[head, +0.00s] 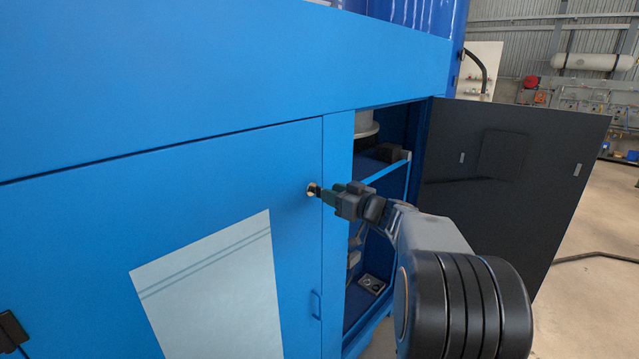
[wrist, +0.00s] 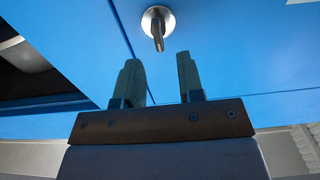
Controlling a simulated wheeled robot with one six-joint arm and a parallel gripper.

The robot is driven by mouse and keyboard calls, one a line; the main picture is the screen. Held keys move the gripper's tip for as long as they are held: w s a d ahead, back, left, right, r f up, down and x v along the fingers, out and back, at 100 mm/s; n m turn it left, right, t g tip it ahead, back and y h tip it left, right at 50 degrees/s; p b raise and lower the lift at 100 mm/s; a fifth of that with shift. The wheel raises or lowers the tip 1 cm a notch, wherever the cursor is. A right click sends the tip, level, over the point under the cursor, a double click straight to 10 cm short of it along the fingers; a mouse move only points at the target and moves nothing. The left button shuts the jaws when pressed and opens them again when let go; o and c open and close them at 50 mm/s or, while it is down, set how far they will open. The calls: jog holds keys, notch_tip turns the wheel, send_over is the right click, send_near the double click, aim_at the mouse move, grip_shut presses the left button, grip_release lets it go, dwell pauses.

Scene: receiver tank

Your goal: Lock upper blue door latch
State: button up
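The upper latch (head: 312,189) is a small round metal fitting near the right edge of the closed blue door (head: 230,170). In the wrist view the latch (wrist: 158,24) is a silver disc with a short key-like bar sticking out. My gripper (head: 326,192) is at the latch, reaching in from the right. In the wrist view my gripper (wrist: 161,75) has its two fingers apart with nothing between them. The bar's end lies just beyond the fingertips, roughly centred on the gap. Contact with the latch cannot be told.
To the right, a dark door (head: 510,190) stands wide open beside the open cabinet bay (head: 375,240). A small blue handle (head: 315,304) sits low on the closed door, near a pale sheet (head: 215,290). A narrow blue post (head: 338,150) separates door and bay.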

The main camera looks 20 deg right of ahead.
aim_at(319, 187)
jog(key=shift+p+x, duration=0.75)
jog(key=shift+x, duration=1.9)
jog(key=shift+c, duration=0.3)
grip_shut()
